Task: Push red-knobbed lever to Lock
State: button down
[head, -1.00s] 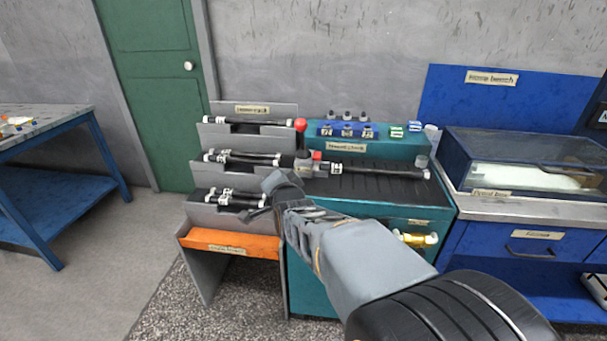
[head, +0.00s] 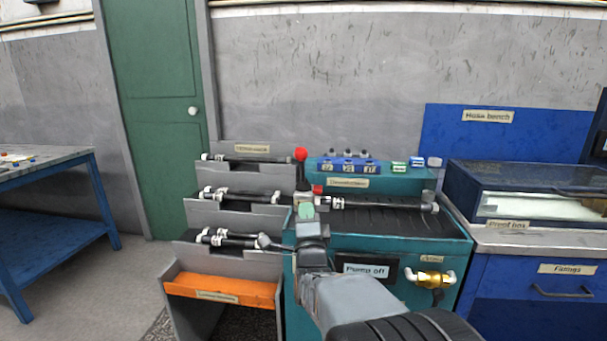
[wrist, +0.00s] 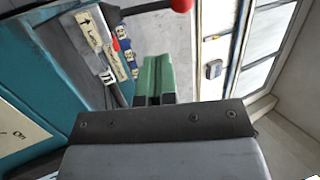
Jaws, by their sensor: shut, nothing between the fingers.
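The red-knobbed lever (head: 301,154) stands near upright at the left end of the teal bench, its red ball on top of a dark stem. The ball also shows at the top edge of the wrist view (wrist: 181,5). My gripper (head: 306,211) is below the knob in the head view, in front of the lever's base, and hides part of it. Its green fingers (wrist: 153,80) are shut and empty. I cannot tell whether they touch the lever. A label with an arrow (wrist: 88,25) is in the wrist view; its text is hard to read.
A hose with fittings (head: 380,204) lies along the bench top (head: 400,222). A small red part (head: 317,189) sits beside the lever. A grey hose rack (head: 235,212) stands left. A "Pump off" display (head: 366,270) and brass fitting (head: 432,280) are on the bench front.

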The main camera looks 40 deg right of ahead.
aim_at(302, 166)
jog(key=x, duration=1.3)
jog(key=shift+w+d+r+b, duration=0.1)
jog(key=shift+w+d+b, duration=0.2)
